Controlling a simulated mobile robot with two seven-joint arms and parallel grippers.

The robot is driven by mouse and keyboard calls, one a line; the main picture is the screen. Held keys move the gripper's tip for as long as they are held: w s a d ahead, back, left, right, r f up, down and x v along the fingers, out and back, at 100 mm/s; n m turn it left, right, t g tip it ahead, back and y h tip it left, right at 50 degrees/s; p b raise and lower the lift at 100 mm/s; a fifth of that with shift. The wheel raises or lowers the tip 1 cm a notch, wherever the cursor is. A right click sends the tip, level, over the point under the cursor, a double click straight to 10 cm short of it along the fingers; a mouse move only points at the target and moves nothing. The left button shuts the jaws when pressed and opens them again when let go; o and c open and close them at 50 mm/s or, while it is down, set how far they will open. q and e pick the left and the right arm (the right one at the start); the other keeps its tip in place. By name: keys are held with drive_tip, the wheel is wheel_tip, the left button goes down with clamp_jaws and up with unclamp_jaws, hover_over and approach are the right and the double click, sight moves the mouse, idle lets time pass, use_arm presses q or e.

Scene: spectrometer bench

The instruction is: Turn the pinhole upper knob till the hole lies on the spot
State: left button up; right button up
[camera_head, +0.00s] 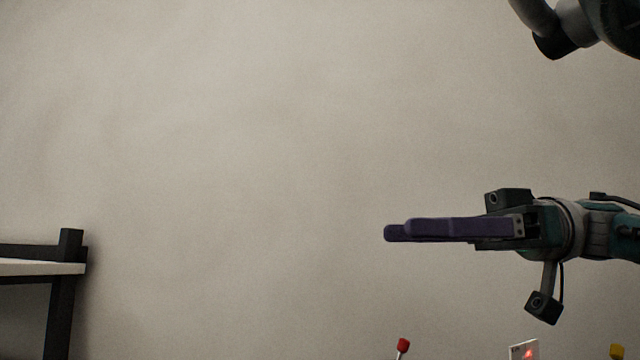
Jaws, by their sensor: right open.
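My right gripper (400,231) comes in from the right with its purple fingers pointing left, seen nearly edge-on, open and with nothing visible between them. It is in the air, above the bench items in the picture. At the bottom edge a pale plate (517,350) carries a bright red spot (529,353); its lower part is cut off. A red-tipped piece (403,345) stands to the left of the plate. I cannot tell which of these belongs to the pinhole, and neither its hole nor its upper knob can be made out. My left gripper is out of view.
A yellow piece (617,351) shows at the bottom right edge. A dark-framed table or shelf with a pale top (40,268) stands at the far left. A plain wall (220,130) fills the back. The bench top is below the picture.

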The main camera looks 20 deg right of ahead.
wheel_tip(320, 180, up, 7)
drive_tip(key=shift+p, duration=0.4)
drive_tip(key=shift+f, duration=0.1)
